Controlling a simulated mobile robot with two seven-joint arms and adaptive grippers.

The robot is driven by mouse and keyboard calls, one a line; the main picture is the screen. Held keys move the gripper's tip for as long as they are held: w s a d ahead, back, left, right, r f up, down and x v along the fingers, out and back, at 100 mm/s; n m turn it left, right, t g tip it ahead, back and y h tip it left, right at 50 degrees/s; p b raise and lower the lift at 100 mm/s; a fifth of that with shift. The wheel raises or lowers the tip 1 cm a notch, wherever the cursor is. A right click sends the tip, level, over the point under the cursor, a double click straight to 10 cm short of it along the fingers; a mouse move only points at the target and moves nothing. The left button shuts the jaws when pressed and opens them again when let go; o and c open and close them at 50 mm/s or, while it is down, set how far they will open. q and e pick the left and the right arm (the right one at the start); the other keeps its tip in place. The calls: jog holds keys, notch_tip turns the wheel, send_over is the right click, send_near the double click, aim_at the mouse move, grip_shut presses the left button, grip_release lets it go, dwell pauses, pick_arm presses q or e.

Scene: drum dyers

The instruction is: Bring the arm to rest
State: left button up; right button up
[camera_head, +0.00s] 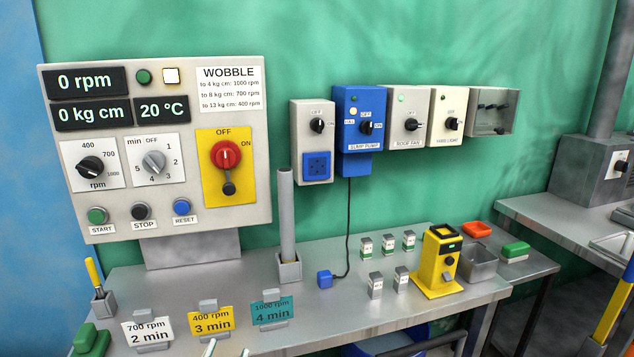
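Only two pale tips of what looks like my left gripper (227,351) show at the bottom edge, in front of the yellow card. The tips stand apart with nothing seen between them; the rest of the gripper and its arm is out of the picture. My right gripper is not in view. The control panel (235,221) stands at the left of the bench, its displays at 0 rpm, 0 kg cm and 20 °C. Its red switch (226,154) sits on a yellow plate.
Cards in white (147,332), yellow (211,320) and teal (272,311) stand along the bench (330,325). A grey tube (287,215) stands upright behind them. A yellow device (438,262) and several small blocks stand at right. Switch boxes, including a blue one (360,105), hang on the wall.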

pick_arm(q)
jog(key=s+a+f+g+h, duration=0.2)
jog(key=s+f+g, duration=0.4)
jog(key=s+f, duration=1.4)
notch_tip(320, 180, down, 5)
jog(key=shift+s+r+g+h, duration=0.1)
jog(key=shift+s+g+h, duration=0.25)
jog(key=shift+h, duration=0.15)
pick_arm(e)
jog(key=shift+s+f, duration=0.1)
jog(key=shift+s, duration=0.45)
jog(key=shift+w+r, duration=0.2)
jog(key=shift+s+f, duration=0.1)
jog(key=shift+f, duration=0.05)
